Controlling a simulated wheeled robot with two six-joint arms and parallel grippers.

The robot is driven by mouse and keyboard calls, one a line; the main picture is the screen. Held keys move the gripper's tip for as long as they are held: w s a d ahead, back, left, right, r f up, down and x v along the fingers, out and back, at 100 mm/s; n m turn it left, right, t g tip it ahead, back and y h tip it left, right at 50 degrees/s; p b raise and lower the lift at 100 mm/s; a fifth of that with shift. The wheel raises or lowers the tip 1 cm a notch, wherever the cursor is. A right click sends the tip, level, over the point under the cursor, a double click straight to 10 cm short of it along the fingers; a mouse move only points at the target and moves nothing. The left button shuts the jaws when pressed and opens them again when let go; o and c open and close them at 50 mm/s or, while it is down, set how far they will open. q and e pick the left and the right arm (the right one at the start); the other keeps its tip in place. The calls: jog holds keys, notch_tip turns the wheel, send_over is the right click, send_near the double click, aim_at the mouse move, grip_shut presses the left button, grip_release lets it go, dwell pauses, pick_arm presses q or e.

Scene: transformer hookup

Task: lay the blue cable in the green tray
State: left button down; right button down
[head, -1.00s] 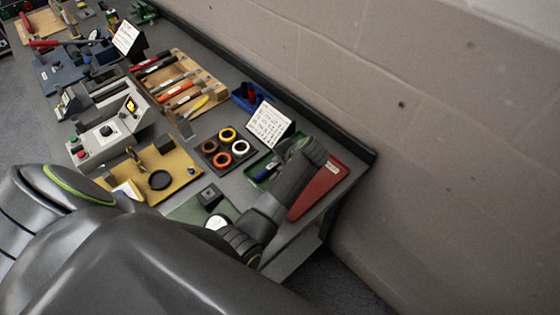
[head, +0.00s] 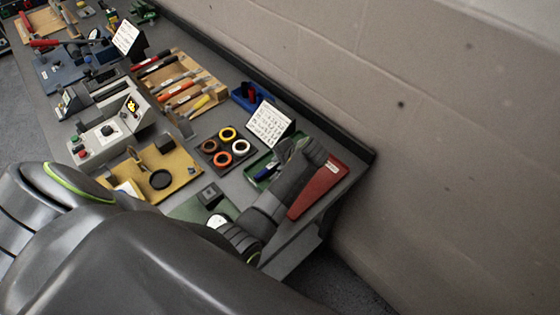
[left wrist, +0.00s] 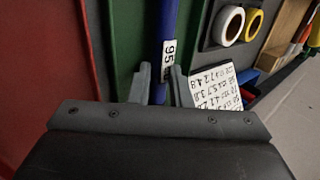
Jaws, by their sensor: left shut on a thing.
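The blue cable (left wrist: 167,22) shows in the left wrist view as a straight blue length with a white label reading "95". My left gripper (left wrist: 159,84) is shut on it, one finger on each side. The green tray (left wrist: 124,30) lies beneath and beside the cable. In the head view the cable's blue end (head: 265,173) shows over the green tray (head: 256,167), just left of my left gripper (head: 284,158). My arm hides much of the tray, and I cannot tell whether the cable touches its floor. My right gripper is not in view.
A red tray (head: 319,191) sits right of the green tray. A white printed card (head: 269,125) stands behind it. Several coloured tape rolls (head: 227,135) lie to the left. A blue bin (head: 248,97) is farther back. The wall runs along the bench's far side.

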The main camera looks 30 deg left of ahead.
pick_arm(q)
jog(key=c, duration=1.3)
grip_release()
jog(key=shift+f, duration=0.1)
jog(key=shift+o, duration=0.2)
jog(key=shift+s+f, duration=0.1)
jog(key=shift+s, duration=0.05)
jog(key=shift+s+d+f, duration=0.1)
jog(key=shift+s+f, duration=0.05)
notch_tip(320, 180, up, 2)
jog(key=shift+d+r+p, duration=0.1)
jog(key=shift+r+p, duration=0.15)
jog(key=shift+p, duration=1)
jog(key=shift+w+r, duration=0.2)
jog(key=shift+r, duration=2.35)
jog(key=shift+w+a, duration=0.1)
jog(key=shift+a, duration=0.1)
